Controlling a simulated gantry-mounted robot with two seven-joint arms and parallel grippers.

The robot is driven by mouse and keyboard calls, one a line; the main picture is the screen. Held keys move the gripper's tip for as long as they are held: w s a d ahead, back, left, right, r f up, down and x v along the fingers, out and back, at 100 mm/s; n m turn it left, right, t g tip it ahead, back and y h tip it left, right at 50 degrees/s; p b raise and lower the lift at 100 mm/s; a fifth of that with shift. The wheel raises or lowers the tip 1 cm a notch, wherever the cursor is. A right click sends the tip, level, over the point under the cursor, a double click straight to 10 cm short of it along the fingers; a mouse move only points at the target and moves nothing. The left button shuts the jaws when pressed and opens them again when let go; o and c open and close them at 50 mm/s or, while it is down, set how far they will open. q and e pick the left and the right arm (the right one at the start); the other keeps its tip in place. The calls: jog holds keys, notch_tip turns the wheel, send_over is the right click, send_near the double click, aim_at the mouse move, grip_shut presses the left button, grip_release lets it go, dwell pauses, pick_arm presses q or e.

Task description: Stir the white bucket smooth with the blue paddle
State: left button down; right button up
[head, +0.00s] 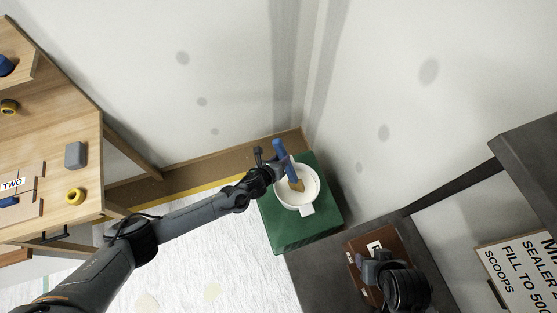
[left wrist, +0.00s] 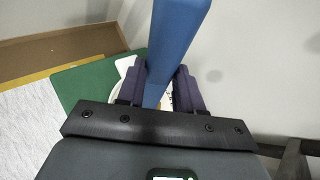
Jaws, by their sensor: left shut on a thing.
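The white bucket (head: 307,203) stands upright on a green mat (head: 326,233) in the corner, its handle or tab toward the front. My left gripper (head: 274,168) is shut on the blue paddle (head: 281,150), beside and above the bucket's left rim. The paddle tilts, with its tan lower end (head: 297,184) inside the bucket opening. In the left wrist view the blue handle (left wrist: 176,42) stands between the two dark fingers (left wrist: 158,88) and hides most of the bucket. A dark part that seems to be my right arm (head: 385,275) shows at lower right; its fingers cannot be made out.
A brown box (head: 362,246) sits on the dark surface right of the mat. A printed sign (head: 520,270) and dark shelf (head: 530,165) are at right. Walls close in behind the bucket.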

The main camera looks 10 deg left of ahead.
aim_at(278, 150)
pick_arm(q)
jog(key=shift+r, duration=0.1)
pick_arm(e)
jog(key=shift+r, duration=0.1)
pick_arm(q)
jog(key=r+p, duration=0.1)
jog(key=a+r+p, duration=0.1)
jog(key=r, duration=0.1)
jog(key=w+r+p, duration=0.1)
jog(key=p, duration=0.1)
jog(key=shift+a+r, duration=0.3)
jog(key=shift+w+a+r+p, duration=0.15)
jog(key=shift+a+r+p, duration=0.15)
jog(key=shift+r+p, duration=0.35)
jog(key=shift+w+a+r+p, duration=0.15)
jog(key=shift+a+r+p, duration=0.1)
jog(key=shift+r+p, duration=0.4)
jog(key=shift+w+a+r+p, duration=0.15)
jog(key=shift+a+r+p, duration=0.2)
jog(key=shift+r, duration=0.5)
pick_arm(e)
notch_tip(278, 150, up, 7)
jog(key=shift+r, duration=0.15)
jog(key=shift+a+r, duration=0.1)
